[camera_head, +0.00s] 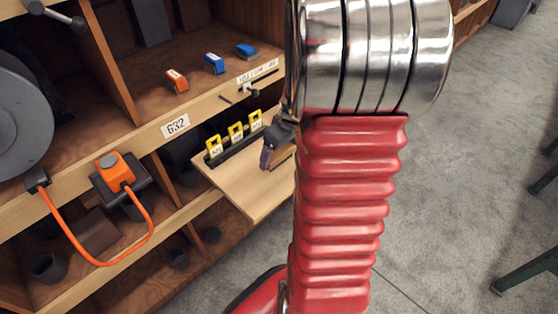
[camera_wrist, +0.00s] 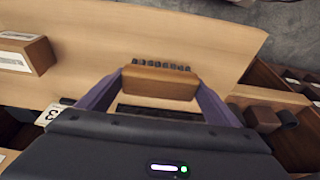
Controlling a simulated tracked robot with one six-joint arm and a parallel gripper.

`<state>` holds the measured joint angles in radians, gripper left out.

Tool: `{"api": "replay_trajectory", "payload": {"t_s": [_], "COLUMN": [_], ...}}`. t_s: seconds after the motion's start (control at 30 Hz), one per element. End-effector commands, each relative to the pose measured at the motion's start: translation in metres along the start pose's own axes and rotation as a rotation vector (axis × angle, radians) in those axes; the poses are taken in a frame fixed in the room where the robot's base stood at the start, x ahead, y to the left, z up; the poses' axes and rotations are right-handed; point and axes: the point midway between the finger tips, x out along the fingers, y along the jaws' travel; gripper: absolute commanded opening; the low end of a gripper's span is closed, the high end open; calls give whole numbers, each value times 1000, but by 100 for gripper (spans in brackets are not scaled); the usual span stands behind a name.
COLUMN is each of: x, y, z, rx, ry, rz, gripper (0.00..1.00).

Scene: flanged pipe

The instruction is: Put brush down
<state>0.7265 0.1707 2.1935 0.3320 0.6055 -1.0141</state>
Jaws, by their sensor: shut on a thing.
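The brush (camera_wrist: 160,84) has a brown wooden back and a row of dark bristles along its far edge. It sits between the two purple-grey fingers of my gripper (camera_wrist: 160,80), which are shut on its ends. Light wooden board lies beyond and under it; I cannot tell whether the bristles touch it. In the head view my gripper (camera_head: 267,157) is over the pull-out wooden board (camera_head: 245,195), near its right side. My red arm hides the board's right end, and the brush is hard to make out there.
A black rack with yellow tags (camera_head: 235,131) stands at the board's back. A wooden block with a white label (camera_wrist: 28,54) is left in the wrist view. Orange (camera_head: 176,80) and blue (camera_head: 214,63) blocks lie on the shelf above. The board's front left is clear.

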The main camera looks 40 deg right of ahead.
Motion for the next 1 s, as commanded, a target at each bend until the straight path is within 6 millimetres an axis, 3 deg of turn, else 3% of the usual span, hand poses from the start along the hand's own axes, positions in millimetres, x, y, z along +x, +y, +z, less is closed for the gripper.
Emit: {"api": "replay_trajectory", "payload": {"t_s": [0.3,0.63,1.0], "x": [2,35,38], "y": [0,1,1], "z": [1,11,11], "rx": [1,2,3], "ry": [0,-1,0], "rz": [1,0,1], "gripper": [55,55,55]}}
